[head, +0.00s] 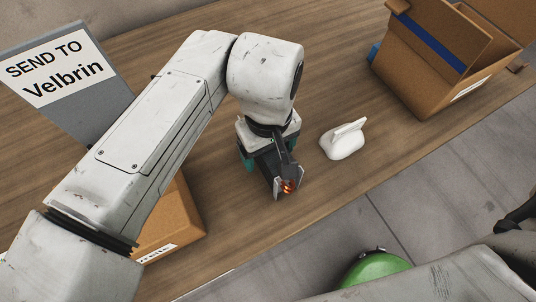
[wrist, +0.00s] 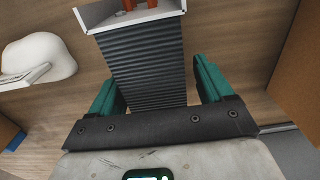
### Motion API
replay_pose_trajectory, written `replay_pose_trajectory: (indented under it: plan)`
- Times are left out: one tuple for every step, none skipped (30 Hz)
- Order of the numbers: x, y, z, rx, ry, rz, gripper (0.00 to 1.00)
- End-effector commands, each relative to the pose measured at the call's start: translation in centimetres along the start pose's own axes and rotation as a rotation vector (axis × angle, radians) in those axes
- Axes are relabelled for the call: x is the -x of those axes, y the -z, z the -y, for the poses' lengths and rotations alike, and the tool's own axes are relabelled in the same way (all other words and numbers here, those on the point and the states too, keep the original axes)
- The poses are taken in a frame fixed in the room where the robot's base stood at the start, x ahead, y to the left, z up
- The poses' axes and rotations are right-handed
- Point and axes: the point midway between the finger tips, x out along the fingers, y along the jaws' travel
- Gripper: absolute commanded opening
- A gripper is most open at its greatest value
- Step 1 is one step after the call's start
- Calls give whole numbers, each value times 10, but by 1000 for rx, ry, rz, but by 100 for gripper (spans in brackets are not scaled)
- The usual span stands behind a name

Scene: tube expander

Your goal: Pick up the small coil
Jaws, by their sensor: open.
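The small coil shows in the head view (head: 285,160) as a dark block with a pale metal end plate and copper-coloured tube ends. In the wrist view the coil (wrist: 148,62) has dark ribbed fins, and its end plate with the copper parts is at the top edge. My gripper (head: 268,150) is over the coil's rear part. In the wrist view the teal fingers of my gripper (wrist: 157,80) stand open on either side of the coil. A narrow gap shows by the right finger; I cannot tell whether the left finger touches. The coil's rear end is hidden under my gripper.
A white rounded object (head: 343,140) sits right of the coil. An open cardboard box with a blue stripe (head: 425,75) stands at the back right. Another cardboard box (head: 175,220) and a "SEND TO Velbrin" sign (head: 58,70) are at left. Bare wooden table (head: 330,60) lies between.

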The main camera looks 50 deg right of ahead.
Motion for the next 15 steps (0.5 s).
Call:
replay_pose_trajectory:
  plan:
    - [-4, 0, 0, 0, 1, 0, 80]
    - [-4, 0, 0, 0, 0, 0, 80]
    - [-4, 0, 0, 0, 0, 0, 80]
    - [-3, 0, 0, 0, 0, 0, 80]
    - [-3, 0, 0, 0, 0, 0, 80]
    - [-2, 0, 0, 0, 0, 0, 80]
    - [-2, 0, 0, 0, 0, 0, 80]
    - [-2, 0, 0, 0, 0, 0, 80]
    - [-2, 0, 0, 0, 0, 0, 77]
    - [-2, 0, 0, 0, 0, 0, 74]
    - [-2, 0, 0, 0, 0, 0, 72]
    - [-2, 0, 0, 0, 0, 0, 68]
    - [-2, 0, 0, 0, 0, 0, 65]
    - [-2, 0, 0, 0, 0, 0, 62]
    - [-2, 0, 0, 0, 0, 0, 58]
